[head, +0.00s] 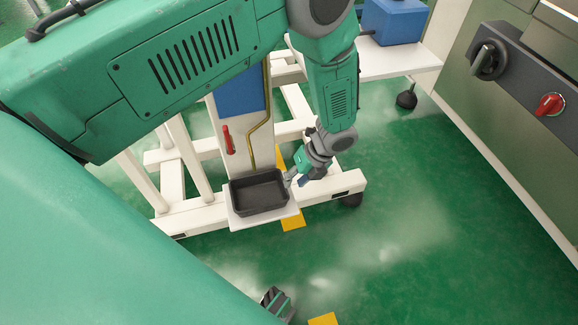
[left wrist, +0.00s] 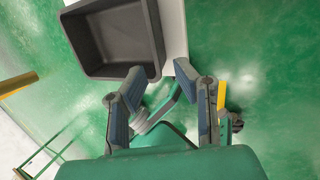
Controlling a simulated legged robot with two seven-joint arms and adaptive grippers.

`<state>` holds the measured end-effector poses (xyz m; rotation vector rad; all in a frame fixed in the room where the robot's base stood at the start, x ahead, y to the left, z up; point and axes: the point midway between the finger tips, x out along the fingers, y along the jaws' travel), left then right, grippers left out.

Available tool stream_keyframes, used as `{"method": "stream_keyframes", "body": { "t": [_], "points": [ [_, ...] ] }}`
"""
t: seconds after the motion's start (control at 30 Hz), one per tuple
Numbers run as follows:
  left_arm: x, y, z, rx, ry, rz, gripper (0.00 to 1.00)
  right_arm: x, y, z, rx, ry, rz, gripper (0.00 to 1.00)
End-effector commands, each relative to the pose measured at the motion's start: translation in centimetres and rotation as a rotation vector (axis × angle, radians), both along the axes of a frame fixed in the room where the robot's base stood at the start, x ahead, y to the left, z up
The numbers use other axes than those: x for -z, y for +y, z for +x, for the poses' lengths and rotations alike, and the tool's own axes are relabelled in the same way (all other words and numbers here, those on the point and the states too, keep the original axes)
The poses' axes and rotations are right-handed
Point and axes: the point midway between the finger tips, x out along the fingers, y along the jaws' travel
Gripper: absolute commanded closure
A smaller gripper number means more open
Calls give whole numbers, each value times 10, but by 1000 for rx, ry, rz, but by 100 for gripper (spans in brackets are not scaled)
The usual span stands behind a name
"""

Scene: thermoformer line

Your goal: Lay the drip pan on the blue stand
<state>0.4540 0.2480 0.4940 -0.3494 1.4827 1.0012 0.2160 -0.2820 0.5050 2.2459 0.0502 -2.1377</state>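The drip pan (head: 258,193) is a dark, open rectangular tray lying level on a white shelf (head: 236,222) low on a cart. It also fills the upper left of the left wrist view (left wrist: 112,38). My left gripper (head: 290,178) is at the pan's right end. In the left wrist view, its two fingers (left wrist: 157,82) are spread apart near a corner of the pan and hold nothing. A part that looks like my right gripper (head: 277,301) shows at the bottom edge; its fingers are unclear. A blue block (head: 396,20) stands on a white table; I cannot tell whether it is the blue stand.
The white cart (head: 185,216) has a blue panel (head: 240,92) and a red handle (head: 227,139). A machine with a red knob (head: 550,104) stands at the right. The green floor between is clear, with yellow markings (head: 292,218).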

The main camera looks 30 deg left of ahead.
Motion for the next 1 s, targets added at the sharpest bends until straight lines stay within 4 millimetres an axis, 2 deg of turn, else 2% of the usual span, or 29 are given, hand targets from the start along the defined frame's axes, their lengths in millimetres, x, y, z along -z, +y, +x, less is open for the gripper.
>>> {"method": "stream_keyframes", "body": {
  "t": [0.03, 0.1, 0.3, 0.53, 0.63, 0.67, 0.77, 0.9, 1.0],
  "points": [
    [-13, -4, 3, 0, -2, -2, 74, -6, 0, 0, 0, 0, 0, 71],
    [-25, -9, 6, 0, -2, 0, 74, -10, 0, 0, 0, 0, 0, 71],
    [-47, -17, 10, 0, 0, 0, 74, -15, 0, 0, 0, 0, 0, 71],
    [-51, -19, 11, -4, 0, -1, 74, -16, 0, 0, 0, 0, 0, 71],
    [-42, -18, -2, -70, -14, -16, 74, -16, 0, 0, 0, 0, 0, 71],
    [-37, -18, -9, -116, -26, -26, 74, -16, 0, 0, 0, 0, 0, 71],
    [-15, -17, -49, -378, -86, -69, 74, -16, 0, 0, 0, 0, 0, 71],
    [7, -12, -123, -953, -203, -100, 74, -16, 0, 0, 0, 0, 0, 71],
    [6, -3, -169, -1378, -295, -83, 74, -16, 0, 0, 0, 0, 0, 71]
  ]
}}
